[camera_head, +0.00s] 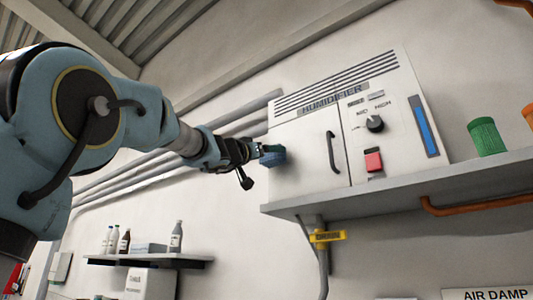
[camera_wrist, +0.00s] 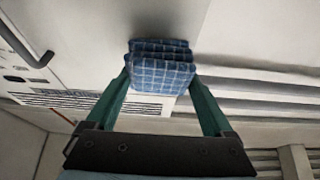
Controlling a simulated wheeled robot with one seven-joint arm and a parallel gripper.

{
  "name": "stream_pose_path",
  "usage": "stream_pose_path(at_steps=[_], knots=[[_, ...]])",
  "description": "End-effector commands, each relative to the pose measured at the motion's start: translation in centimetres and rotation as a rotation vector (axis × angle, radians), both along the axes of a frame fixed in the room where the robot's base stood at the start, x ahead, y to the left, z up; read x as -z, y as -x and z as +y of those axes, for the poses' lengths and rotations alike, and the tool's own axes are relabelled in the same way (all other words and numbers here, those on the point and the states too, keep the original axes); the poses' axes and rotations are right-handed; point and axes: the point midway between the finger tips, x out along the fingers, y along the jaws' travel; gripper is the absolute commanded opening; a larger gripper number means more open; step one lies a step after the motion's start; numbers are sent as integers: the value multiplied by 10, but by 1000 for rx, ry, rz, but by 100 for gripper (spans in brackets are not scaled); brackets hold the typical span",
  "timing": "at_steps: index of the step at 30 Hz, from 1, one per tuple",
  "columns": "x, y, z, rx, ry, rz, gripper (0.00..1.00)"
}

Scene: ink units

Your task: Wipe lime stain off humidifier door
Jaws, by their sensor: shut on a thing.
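The humidifier (camera_head: 400,80) is a white box with a top vent, standing on a wall shelf. Its door (camera_head: 308,158) is the white left panel with a dark vertical handle (camera_head: 333,152). My gripper (camera_head: 262,153) is at the door's left edge, shut on a folded blue checked cloth (camera_head: 274,157). In the wrist view the cloth (camera_wrist: 160,66) sits between the two green fingers, close to the pale door surface (camera_wrist: 100,35); I cannot tell whether it touches. No lime stain can be made out; the cloth and gripper hide part of the door.
The grey shelf (camera_head: 470,178) runs under the humidifier. A green ribbed cup (camera_head: 487,137) stands right of it. A yellow-tagged pipe valve (camera_head: 328,237) is below. Grey pipes (camera_head: 150,160) run along the wall behind my arm. A lower shelf (camera_head: 150,260) holds bottles.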

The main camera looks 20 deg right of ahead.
Motion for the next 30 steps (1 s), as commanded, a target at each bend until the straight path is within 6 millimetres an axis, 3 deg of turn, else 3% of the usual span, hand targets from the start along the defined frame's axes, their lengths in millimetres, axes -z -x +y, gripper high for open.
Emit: stream_pose_path(at_steps=[30], knots=[[0, -6, -11, -1, 0, 0, 42]])
